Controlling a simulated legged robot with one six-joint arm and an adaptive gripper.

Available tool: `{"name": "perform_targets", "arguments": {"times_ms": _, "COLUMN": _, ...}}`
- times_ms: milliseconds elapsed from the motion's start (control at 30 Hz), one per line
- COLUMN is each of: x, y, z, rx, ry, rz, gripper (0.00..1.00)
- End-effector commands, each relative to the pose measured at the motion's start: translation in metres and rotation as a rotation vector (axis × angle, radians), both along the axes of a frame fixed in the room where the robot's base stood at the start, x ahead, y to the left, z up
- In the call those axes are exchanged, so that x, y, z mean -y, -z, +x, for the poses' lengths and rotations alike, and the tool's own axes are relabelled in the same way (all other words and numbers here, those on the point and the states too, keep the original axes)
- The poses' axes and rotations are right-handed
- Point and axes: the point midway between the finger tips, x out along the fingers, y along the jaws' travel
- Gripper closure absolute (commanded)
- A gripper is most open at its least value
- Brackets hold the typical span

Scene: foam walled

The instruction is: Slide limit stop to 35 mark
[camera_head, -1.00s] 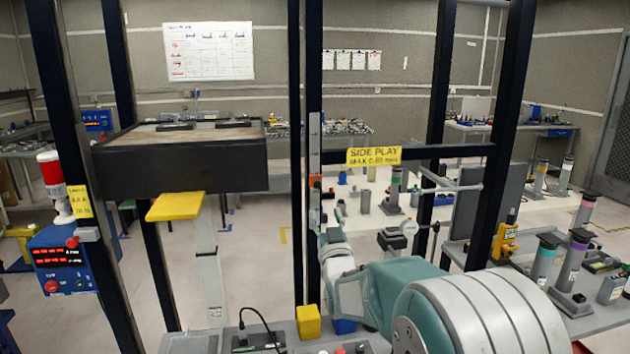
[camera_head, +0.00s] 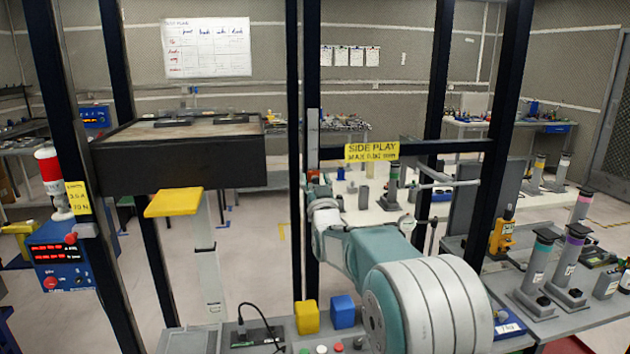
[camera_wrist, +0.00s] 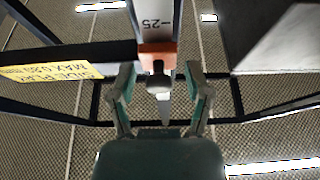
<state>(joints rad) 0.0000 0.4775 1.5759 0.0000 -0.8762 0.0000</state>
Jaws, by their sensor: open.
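A dark crossbar with a yellow SIDE PLAY sign (camera_head: 371,151) joins the post on the right. A dark box (camera_head: 185,165) hangs at left above a yellow pad (camera_head: 174,203). A yellow block (camera_head: 307,317) and blue block (camera_head: 343,312) stand on the bench below.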

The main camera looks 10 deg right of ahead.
Motion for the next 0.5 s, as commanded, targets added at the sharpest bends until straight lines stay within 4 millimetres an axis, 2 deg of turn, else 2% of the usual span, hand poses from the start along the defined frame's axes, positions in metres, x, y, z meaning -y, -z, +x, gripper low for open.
{"name": "perform_targets", "arguments": {"times_ms": 133, "x": 0.0, "y": 0.0003, "z": -0.0001, "rx": 0.0, "ry": 0.0, "rz": 0.0, "gripper": 0.36}}
{"name": "perform_targets", "arguments": {"times_ms": 167, "x": 0.0, "y": 0.0003, "z": -0.0001, "rx": 0.0, "ry": 0.0, "rz": 0.0, "gripper": 0.49}}
{"name": "perform_targets", "arguments": {"times_ms": 200, "x": 0.0, "y": 0.0003, "z": -0.0002, "rx": 0.0, "ry": 0.0, "rz": 0.0, "gripper": 0.67}}
{"name": "perform_targets", "arguments": {"times_ms": 267, "x": 0.0, "y": 0.0003, "z": -0.0002, "rx": 0.0, "ry": 0.0, "rz": 0.0, "gripper": 0.94}}
{"name": "perform_targets", "arguments": {"times_ms": 300, "x": -0.0001, "y": 0.0004, "z": -0.0001, "rx": 0.0, "ry": 0.0, "rz": 0.0, "gripper": 1.0}}
{"name": "perform_targets", "arguments": {"times_ms": 500, "x": -0.0003, "y": -0.0055, "z": -0.0001, "rx": 0.001, "ry": -0.001, "rz": 0.0, "gripper": 1.0}}
